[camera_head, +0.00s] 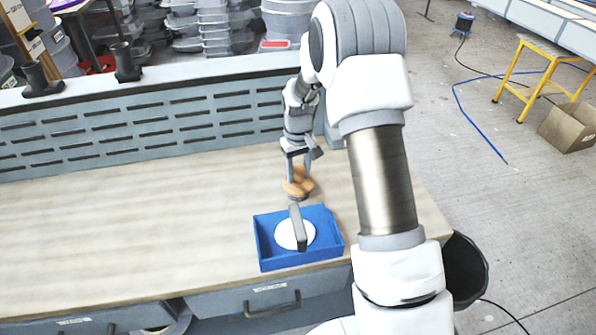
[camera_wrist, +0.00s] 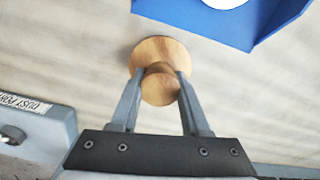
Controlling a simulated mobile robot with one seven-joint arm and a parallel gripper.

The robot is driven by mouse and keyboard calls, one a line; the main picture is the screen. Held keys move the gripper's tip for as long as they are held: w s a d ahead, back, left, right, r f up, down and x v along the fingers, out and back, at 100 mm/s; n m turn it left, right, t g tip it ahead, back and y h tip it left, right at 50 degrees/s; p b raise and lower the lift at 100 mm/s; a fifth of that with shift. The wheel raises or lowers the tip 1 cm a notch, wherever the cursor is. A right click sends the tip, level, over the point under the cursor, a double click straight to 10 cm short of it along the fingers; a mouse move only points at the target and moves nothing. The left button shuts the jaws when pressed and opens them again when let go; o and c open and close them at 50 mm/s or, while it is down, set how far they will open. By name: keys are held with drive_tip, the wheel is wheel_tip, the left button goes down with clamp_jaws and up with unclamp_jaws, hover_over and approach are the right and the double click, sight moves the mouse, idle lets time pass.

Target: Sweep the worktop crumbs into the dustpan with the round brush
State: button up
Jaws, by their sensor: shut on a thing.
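The round brush (camera_head: 297,188) is a wooden disc with a rounded knob. My gripper (camera_head: 298,172) is shut on the knob from above, and the brush is upright at or just above the worktop, behind the dustpan. In the wrist view the brush (camera_wrist: 160,52) sits between the two fingertips of my gripper (camera_wrist: 161,84). The dustpan (camera_head: 265,243) is a blue, low-walled tray with a grey handle bar and a white disc inside. It also shows at the top right of the wrist view (camera_wrist: 205,25). I cannot make out any crumbs on the worktop.
The pale wooden worktop (camera_head: 130,230) is clear to the left. A grey slotted panel (camera_head: 130,128) runs along its back. A drawer front (camera_head: 250,300) lies below its front edge. A dark bin (camera_head: 466,270) stands right of the bench.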

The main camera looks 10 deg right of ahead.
drive_tip(key=shift+r+p, duration=2.05)
drive_tip(key=shift+r, duration=1.45)
